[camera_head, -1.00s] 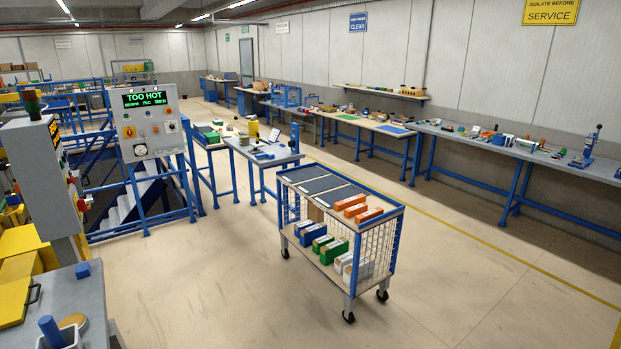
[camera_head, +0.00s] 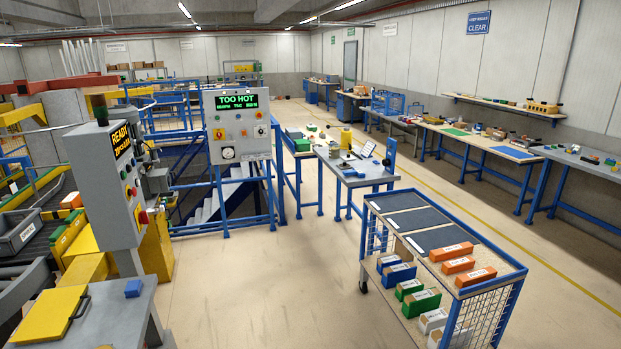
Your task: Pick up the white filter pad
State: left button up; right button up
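I cannot make out a white filter pad for certain in the head view. A small whitish flat item (camera_head: 367,149) stands tilted on the grey workbench (camera_head: 352,180) in the middle distance, too small to identify. White-fronted boxes (camera_head: 432,320) sit at the near end of the trolley's lower shelf. Neither of my grippers is in view.
A blue trolley (camera_head: 511,297) with orange, blue and green boxes stands at the right. A grey control post (camera_head: 103,185) and a table with a yellow lidded item (camera_head: 48,315) are at near left. A "TOO HOT" panel (camera_head: 238,127) stands behind. The floor (camera_head: 270,290) between is clear.

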aim_at(348, 158)
jog(key=i+j+u, duration=0.15)
jog(key=i+u, duration=0.15)
jog(key=i, duration=0.8)
jog(key=i+u, duration=0.25)
jog(key=i, duration=0.8)
jog(key=i+z, duration=0.15)
jog(key=i, duration=0.4)
jog(key=i+z, duration=0.15)
jog(key=i, duration=0.4)
jog(key=i+j+z, duration=0.15)
jog(key=i, duration=0.4)
jog(key=i+j+z, duration=0.15)
jog(key=i, duration=0.45)
